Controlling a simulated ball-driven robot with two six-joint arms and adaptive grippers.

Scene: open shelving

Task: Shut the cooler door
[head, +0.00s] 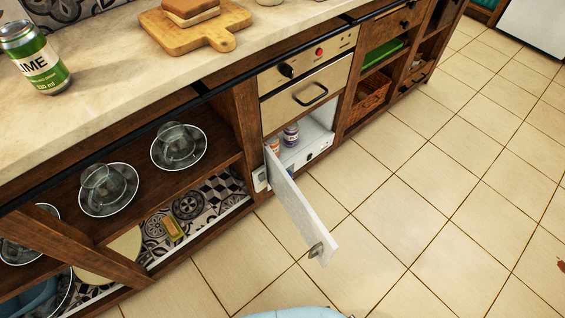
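The cooler (318,145) is a small white compartment built in low under the counter, below a cream panel with a dark handle. Its white door (296,205) stands wide open and sticks out over the floor, hinged at the left side of the opening. A small metal latch or handle (317,250) sits near the door's free end. Inside the cooler stand a jar with a dark lid (291,134) and another item partly hidden by the door. Neither of my grippers is in view.
A wooden counter unit runs from lower left to upper right, with open shelves holding glass bowls (180,147) on the left. A green can (36,58) and a cutting board (195,32) with a sandwich are on top.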

